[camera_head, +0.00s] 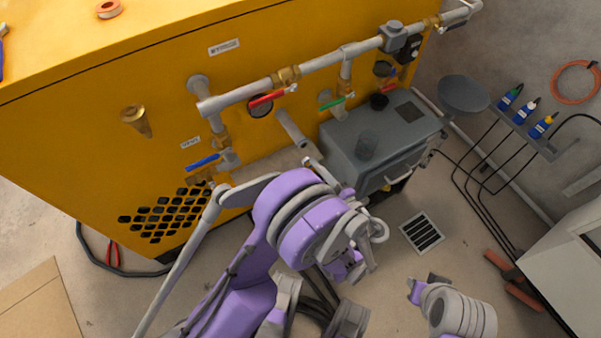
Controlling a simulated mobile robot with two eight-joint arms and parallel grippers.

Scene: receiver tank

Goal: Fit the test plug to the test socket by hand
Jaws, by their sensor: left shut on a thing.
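My purple left arm fills the lower middle of the view. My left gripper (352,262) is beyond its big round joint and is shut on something. The thing in its jaws is mostly hidden, so I cannot make out the test plug clearly. A brass fitting (135,118) sticks out of the yellow tank housing (70,140) at the left, apart from my gripper. I cannot tell whether it is the test socket. Part of my right arm shows at the lower right, but its jaws are not clear.
Grey pipework (325,63) crosses the housing with a red lever (267,98), a green lever (332,103) and a blue lever (203,162). A grey box (350,145) stands beside it. A floor grate (422,233) lies right of my left arm. Blue bottles (511,97) stand on a shelf.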

